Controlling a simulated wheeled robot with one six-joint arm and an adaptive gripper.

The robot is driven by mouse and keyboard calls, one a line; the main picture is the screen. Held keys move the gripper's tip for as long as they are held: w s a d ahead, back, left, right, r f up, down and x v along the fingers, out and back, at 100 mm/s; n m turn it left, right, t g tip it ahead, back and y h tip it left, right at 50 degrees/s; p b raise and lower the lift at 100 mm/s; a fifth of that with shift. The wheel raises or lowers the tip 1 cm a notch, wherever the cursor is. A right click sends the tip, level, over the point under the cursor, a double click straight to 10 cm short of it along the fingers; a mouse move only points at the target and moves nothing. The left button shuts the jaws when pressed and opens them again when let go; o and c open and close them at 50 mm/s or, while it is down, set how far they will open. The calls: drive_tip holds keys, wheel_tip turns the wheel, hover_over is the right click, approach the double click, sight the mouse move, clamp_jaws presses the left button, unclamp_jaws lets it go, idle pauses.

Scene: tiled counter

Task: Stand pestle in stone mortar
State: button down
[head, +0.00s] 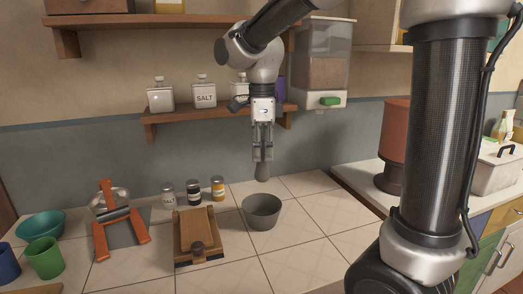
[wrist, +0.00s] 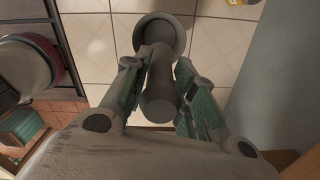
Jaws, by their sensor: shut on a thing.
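The grey stone mortar (head: 262,213) stands upright on the tiled counter, its round opening facing up. My gripper (head: 263,150) points down above it and is shut on the grey pestle (head: 262,172). The pestle hangs roughly upright, with its lower end above the mortar in the head view. In the wrist view the pestle (wrist: 158,95) lies between the fingers (wrist: 158,82), and the mortar (wrist: 163,30) shows beyond it, partly covered by the pestle. I cannot tell exactly how far the pestle is from the rim.
A wooden press (head: 196,235) stands left of the mortar, with several small jars (head: 193,191) behind it. An orange-handled tool (head: 120,225) and cups (head: 45,257) are farther left. A wall shelf (head: 200,122) and a dispenser (head: 322,65) are behind my arm. Counter right of the mortar is clear.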

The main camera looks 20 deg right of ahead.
drive_tip(key=shift+s+a+f, duration=0.1)
drive_tip(key=shift+f, duration=0.1)
wheel_tip(320, 180, down, 11)
idle(1.0)
drive_tip(key=shift+f, duration=0.1)
drive_tip(key=c, duration=1.1)
unclamp_jaws()
wheel_tip(320, 180, up, 12)
drive_tip(key=shift+r, duration=0.1)
